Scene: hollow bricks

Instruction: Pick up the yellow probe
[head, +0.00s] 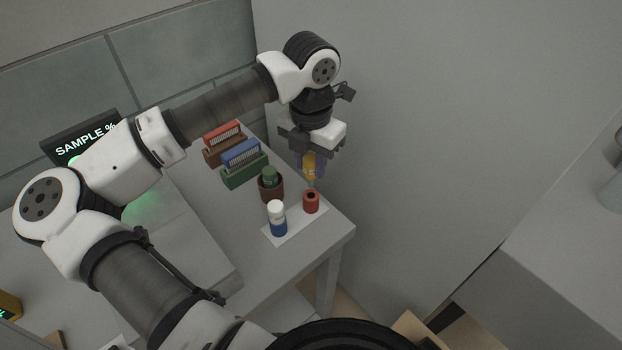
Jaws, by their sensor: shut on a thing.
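The yellow probe (309,166) is between the fingers of my gripper (310,160), which points down near the right edge of the table. My gripper is shut on the probe and partly hides it. The probe's lower end is above or beside a red cylinder (311,203) with a dark hole in its top. I cannot tell whether the probe touches anything below it.
A white-capped blue bottle (277,220) stands left of the red cylinder on a white mat (299,230). A green-capped thing (269,176) sits in a brown cup (271,193). Green (244,176) and brown racks (211,152) stand behind. A "SAMPLE %" display (84,142) is at left.

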